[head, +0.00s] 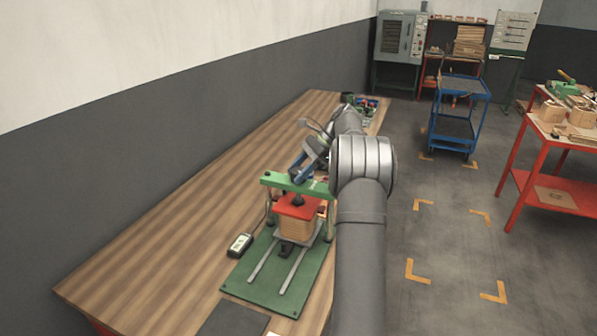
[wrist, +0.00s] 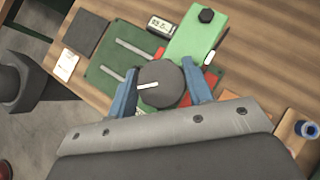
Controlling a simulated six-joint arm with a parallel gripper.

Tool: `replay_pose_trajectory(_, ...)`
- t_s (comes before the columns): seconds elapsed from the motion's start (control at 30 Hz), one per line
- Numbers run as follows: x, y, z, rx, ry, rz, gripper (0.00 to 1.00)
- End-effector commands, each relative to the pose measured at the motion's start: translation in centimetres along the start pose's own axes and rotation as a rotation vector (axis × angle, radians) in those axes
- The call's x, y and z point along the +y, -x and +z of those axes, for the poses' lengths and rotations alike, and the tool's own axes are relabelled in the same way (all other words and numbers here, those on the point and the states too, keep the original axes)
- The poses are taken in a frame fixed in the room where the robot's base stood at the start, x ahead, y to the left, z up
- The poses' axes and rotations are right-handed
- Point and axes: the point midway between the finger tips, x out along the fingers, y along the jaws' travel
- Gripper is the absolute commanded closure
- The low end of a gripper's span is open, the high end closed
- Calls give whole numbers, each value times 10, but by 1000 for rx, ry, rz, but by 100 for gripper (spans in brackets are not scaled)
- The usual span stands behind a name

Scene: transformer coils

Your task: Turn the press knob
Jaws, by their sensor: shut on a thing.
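The press stands on the wooden bench in the head view, with a green crossbar (head: 284,181), a red pressing plate (head: 300,207) and a green base plate (head: 262,288). A wooden-coloured coil block (head: 296,227) sits under the red plate. In the wrist view the press knob (wrist: 160,86) is a dark round disc with a white pointer line. My gripper (wrist: 163,88) is shut on the knob, with one blue finger on each side of it. In the head view my gripper (head: 299,167) is above the crossbar, and my arm hides the knob and the press's right side.
A small meter (head: 239,244) lies left of the press, its display showing in the wrist view (wrist: 160,25). A dark mat (head: 232,320) lies at the bench's near end. The bench (head: 170,240) is bare to the left. A blue cart (head: 456,97) and a red table (head: 560,180) stand apart on the right.

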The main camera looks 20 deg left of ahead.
Motion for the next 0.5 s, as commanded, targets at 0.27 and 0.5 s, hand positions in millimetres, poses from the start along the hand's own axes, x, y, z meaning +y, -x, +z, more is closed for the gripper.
replay_pose_trajectory(0.27,0,1,0,1,114,112,76)
replay_pose_trajectory(0.5,0,1,1,0,160,157,76)
